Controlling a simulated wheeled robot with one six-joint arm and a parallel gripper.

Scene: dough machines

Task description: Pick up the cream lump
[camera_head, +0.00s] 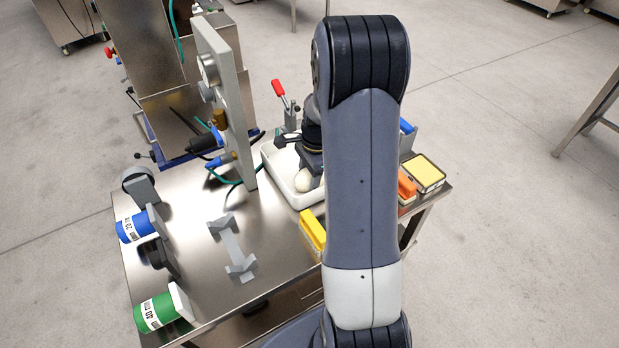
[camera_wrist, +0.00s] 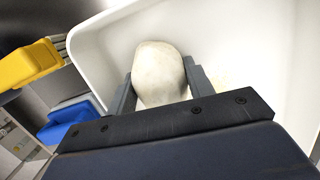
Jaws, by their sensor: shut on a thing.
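The cream lump (camera_wrist: 160,72) is a smooth, rounded, off-white piece between the two grey fingers of my gripper (camera_wrist: 160,92) in the wrist view. The fingers press on its left and right sides. In the head view the lump (camera_head: 303,181) shows as a small pale shape just below my gripper (camera_head: 309,170), inside the white tray (camera_head: 276,172). The tray's wall also shows in the wrist view (camera_wrist: 88,50). I cannot tell whether the lump still touches the tray floor. My arm hides the right part of the tray in the head view.
A yellow block (camera_head: 313,231) stands in front of the tray. An upright panel (camera_head: 228,105) with fittings and cables stands left of it. A grey bracket (camera_head: 232,248), a blue can (camera_head: 134,228) and a green can (camera_head: 157,311) are on the steel table. A red-handled clamp (camera_head: 279,90) is behind.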

